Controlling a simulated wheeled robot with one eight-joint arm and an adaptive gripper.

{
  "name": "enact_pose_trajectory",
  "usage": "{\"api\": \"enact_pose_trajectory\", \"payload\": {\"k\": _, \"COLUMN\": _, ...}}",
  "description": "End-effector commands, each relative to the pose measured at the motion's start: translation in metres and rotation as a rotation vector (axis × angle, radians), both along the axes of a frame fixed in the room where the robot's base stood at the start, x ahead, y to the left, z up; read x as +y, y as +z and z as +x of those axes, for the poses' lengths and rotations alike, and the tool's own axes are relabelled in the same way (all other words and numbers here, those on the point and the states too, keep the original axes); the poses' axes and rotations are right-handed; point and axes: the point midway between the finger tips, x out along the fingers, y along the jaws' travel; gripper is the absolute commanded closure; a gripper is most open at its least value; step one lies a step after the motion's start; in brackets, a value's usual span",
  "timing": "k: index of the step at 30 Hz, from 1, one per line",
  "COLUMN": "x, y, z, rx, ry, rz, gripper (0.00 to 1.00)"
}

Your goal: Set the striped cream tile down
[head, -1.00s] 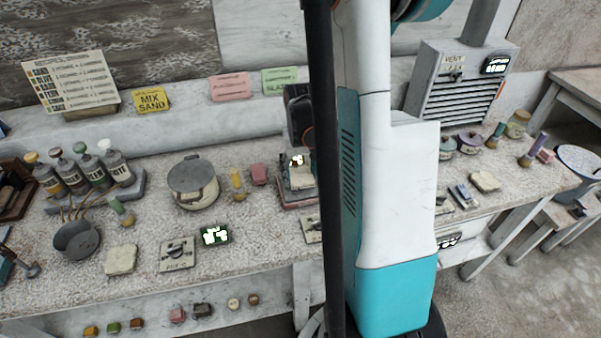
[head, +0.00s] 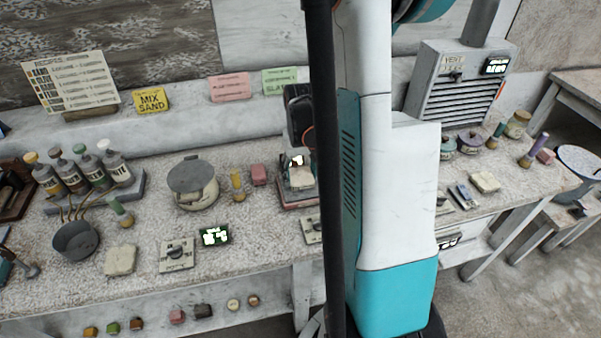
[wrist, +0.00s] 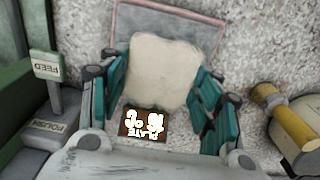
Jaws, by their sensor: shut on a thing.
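The cream tile (wrist: 163,72) fills the middle of the wrist view, between the teal fingers of my gripper (wrist: 160,80). The fingers are shut on its two sides. Its visible face looks plain pale cream, and I cannot make out stripes. A device with a pinkish-red edge (wrist: 122,22) lies under or behind the tile, and a lit display marked PLATE (wrist: 143,124) shows below it. In the head view the tile (head: 301,178) appears at this device's top (head: 291,202), partly hidden by my arm. Whether the tile touches the surface I cannot tell.
On the bench, a pink block (head: 259,175), yellow cylinder (head: 237,184) and lidded pot (head: 193,183) stand left of the device. Another cream tile (head: 121,259) lies at left.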

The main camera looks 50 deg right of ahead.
Motion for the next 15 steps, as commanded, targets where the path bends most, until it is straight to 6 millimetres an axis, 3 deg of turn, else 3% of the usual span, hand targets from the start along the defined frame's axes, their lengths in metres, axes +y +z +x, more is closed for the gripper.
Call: {"api": "enact_pose_trajectory", "payload": {"k": 15, "x": 0.0000, "y": -0.0080, "z": 0.0000, "rx": 0.000, "ry": 0.000, "rz": 0.000, "gripper": 0.72}}
